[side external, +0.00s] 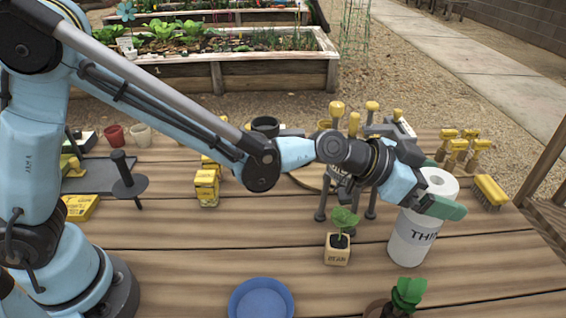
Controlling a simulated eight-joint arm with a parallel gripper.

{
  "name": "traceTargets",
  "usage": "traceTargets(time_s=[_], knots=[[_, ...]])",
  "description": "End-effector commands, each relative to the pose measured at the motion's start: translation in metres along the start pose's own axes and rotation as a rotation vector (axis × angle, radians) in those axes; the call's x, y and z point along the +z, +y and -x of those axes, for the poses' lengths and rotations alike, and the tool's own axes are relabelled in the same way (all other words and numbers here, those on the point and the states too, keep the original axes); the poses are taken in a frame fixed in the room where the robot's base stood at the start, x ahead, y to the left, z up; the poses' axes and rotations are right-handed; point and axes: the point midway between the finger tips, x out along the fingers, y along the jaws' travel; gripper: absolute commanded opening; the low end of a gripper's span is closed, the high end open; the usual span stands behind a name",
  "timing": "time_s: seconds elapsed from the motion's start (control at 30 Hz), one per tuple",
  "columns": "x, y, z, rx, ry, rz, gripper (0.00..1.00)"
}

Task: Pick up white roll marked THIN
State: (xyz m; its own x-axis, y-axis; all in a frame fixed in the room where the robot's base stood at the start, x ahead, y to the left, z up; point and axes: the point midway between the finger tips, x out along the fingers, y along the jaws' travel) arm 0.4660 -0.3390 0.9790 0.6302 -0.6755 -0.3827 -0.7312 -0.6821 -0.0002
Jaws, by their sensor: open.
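The white roll marked THIN (412,243) stands upright on the wooden table at the right, with a hole in its top. Part of the printed word shows on its front. My gripper (440,186) is at the upper part of the roll, coming from the left. Its green-tipped jaws are open, one in front of the roll and the other behind it. The near jaw hides part of the roll's upper side. I cannot tell whether either jaw touches it.
A small BEAN pot with a seedling (338,247) stands left of the roll. A green-topped pot (406,295) is in front. A blue bowl (261,299) is at the front edge.

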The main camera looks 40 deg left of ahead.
Motion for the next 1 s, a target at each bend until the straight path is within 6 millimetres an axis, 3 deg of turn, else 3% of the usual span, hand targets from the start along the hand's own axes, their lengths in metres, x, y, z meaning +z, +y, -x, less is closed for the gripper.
traceTargets(time_s=[0.23, 0.7, 1.0], knots=[[0.0, 0.0, -0.0009, 0.0, 0.0, 0.0, 1.0], [0.0, -0.0001, -0.0006, 0.0, 0.0, 0.0, 0.28], [-0.0018, -0.0002, 0.0, 0.0, 0.001, 0.001, 0.27]])
